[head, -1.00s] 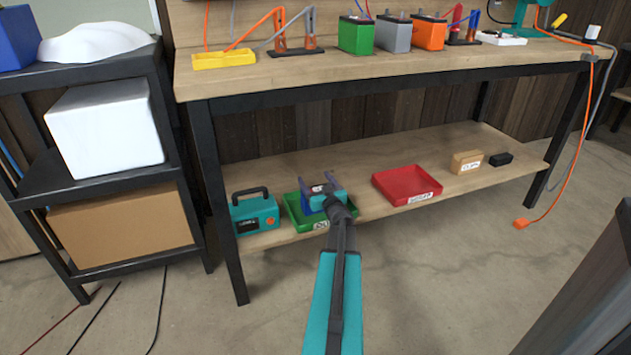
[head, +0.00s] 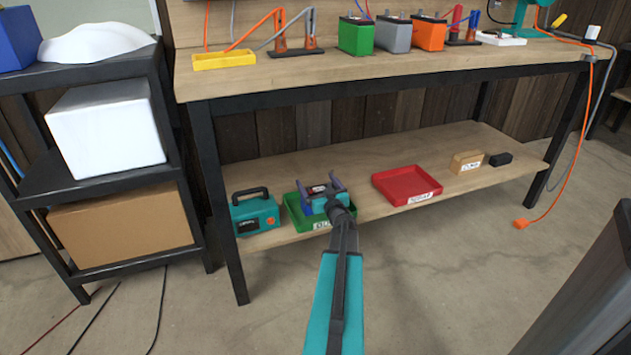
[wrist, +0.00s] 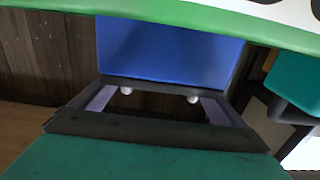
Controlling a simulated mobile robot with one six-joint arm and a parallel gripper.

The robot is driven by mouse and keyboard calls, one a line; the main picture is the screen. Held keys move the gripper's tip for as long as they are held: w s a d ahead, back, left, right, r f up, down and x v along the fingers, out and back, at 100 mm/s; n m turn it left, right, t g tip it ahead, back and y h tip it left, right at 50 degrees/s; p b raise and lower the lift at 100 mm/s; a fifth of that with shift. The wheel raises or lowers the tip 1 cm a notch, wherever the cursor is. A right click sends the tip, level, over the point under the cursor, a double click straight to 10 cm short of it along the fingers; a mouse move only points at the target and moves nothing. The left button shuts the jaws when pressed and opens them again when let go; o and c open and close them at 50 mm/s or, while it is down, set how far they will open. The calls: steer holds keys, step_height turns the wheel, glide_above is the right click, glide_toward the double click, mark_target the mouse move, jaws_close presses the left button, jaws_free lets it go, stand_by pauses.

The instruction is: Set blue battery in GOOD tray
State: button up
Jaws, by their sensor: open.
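The blue battery (head: 306,207) stands in the green tray (head: 291,203) on the bench's lower shelf. The tray's white label is partly hidden by my arm. My gripper (head: 321,184) is open at the battery, with a finger at each side of its top. In the wrist view, which looks upside down, the battery (wrist: 170,50) shows as a plain blue face with two pale terminals. The green tray rim (wrist: 150,12) crosses the top of that view. I cannot tell whether the fingers touch the battery.
A teal device with a handle (head: 255,213) stands close left of the green tray. A red tray (head: 406,183) lies to the right, with a tan block (head: 466,162) and a black block (head: 501,159) farther right. The benchtop (head: 300,75) overhangs the shelf.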

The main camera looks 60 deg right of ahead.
steer(key=p+v, duration=0.1)
steer(key=v, duration=0.9)
steer(key=shift+s+a, duration=0.15)
steer(key=shift+a, duration=0.05)
stand_by(0.7)
